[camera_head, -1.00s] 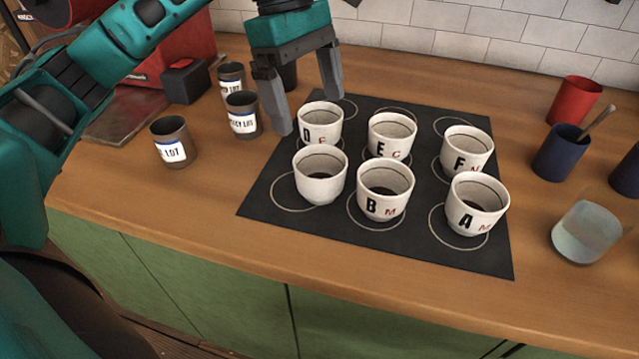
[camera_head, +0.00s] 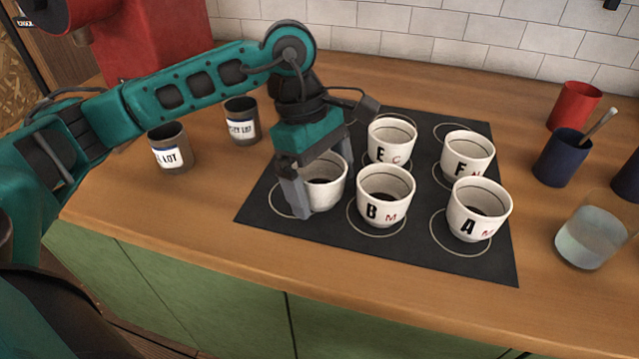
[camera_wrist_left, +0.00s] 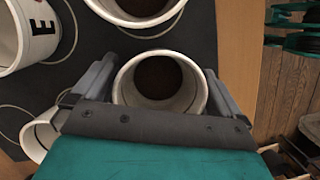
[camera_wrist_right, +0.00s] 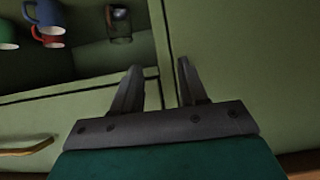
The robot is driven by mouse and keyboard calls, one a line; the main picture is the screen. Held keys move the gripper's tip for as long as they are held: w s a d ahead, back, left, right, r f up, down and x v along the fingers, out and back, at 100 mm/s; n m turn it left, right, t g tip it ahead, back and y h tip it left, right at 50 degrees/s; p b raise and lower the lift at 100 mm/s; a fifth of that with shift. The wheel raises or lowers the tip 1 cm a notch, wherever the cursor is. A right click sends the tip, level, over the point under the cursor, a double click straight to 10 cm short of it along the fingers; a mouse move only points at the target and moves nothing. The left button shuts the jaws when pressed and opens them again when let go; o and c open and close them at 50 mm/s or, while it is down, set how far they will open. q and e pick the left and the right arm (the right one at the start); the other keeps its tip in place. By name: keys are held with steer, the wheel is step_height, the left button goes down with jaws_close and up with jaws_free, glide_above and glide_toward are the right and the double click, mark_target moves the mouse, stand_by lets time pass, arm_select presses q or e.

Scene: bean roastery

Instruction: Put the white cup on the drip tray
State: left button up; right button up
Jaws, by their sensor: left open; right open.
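The white cup (camera_head: 327,194), with no letter showing, stands upright on the black mat at its front left and holds dark liquid. My left gripper (camera_head: 322,184) is over it, pointing down, with its fingers apart on either side of the cup. In the left wrist view the cup (camera_wrist_left: 161,108) sits between the two open fingers, close to both; I cannot tell whether they touch it. My right gripper (camera_wrist_right: 156,75) is open and empty in front of green cabinetry. The drip tray cannot be made out now; my left arm covers that side.
Lettered cups B (camera_head: 385,199), E (camera_head: 391,140), F (camera_head: 467,158) and A (camera_head: 477,210) stand close by on the mat (camera_head: 420,258). Two labelled dark tins (camera_head: 170,148) stand left. Glass (camera_head: 592,232), blue cup (camera_head: 562,158) and red cup (camera_head: 574,105) stand right.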

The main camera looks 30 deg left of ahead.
arm_select(q)
steer(key=shift+c, duration=0.5)
steer(key=c, duration=1)
